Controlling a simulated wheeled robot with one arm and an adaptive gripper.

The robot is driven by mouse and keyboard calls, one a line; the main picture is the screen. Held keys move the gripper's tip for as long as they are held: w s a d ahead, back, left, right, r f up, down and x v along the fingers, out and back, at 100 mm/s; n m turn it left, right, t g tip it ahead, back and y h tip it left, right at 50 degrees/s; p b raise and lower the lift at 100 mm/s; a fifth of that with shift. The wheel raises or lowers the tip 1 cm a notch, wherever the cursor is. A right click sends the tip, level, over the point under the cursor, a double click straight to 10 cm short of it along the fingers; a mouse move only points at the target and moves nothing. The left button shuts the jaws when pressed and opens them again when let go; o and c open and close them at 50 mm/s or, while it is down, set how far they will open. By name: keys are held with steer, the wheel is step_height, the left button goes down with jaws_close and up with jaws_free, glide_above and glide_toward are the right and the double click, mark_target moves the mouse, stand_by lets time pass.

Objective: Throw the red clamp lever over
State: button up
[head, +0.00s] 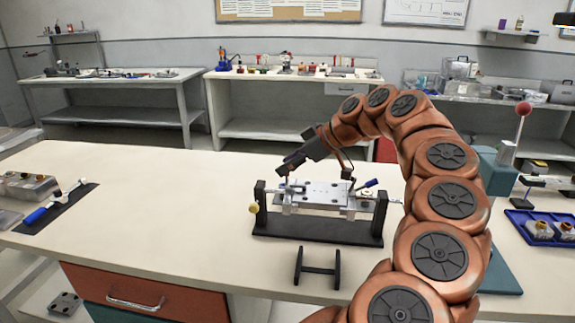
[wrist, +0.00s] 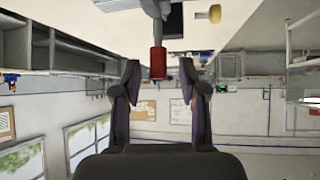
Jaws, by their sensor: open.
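The red clamp lever shows in the wrist view as a red grip (wrist: 158,63) on a grey metal stem. My gripper (wrist: 159,80) is open, with one finger on each side of the red grip's end; I see gaps on both sides. In the head view my gripper (head: 287,171) is at the left end of a metal clamping fixture (head: 325,193) on a black base. I cannot make out the red grip there; my gripper seems to hide it. A blue-handled lever (head: 370,184) stands at the fixture's right end.
A yellow knob (head: 253,208) sticks out at the fixture's left. A black stand (head: 317,268) is in front. A dark mat with tools (head: 60,208) lies far left. A red-ball lever (head: 523,108) and a blue tray (head: 540,228) are at right. The worktop's left middle is clear.

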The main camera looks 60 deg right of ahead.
steer(key=v, duration=1.1)
steer(key=shift+s+r, duration=0.15)
steer(key=shift+r, duration=0.1)
stand_by(0.4)
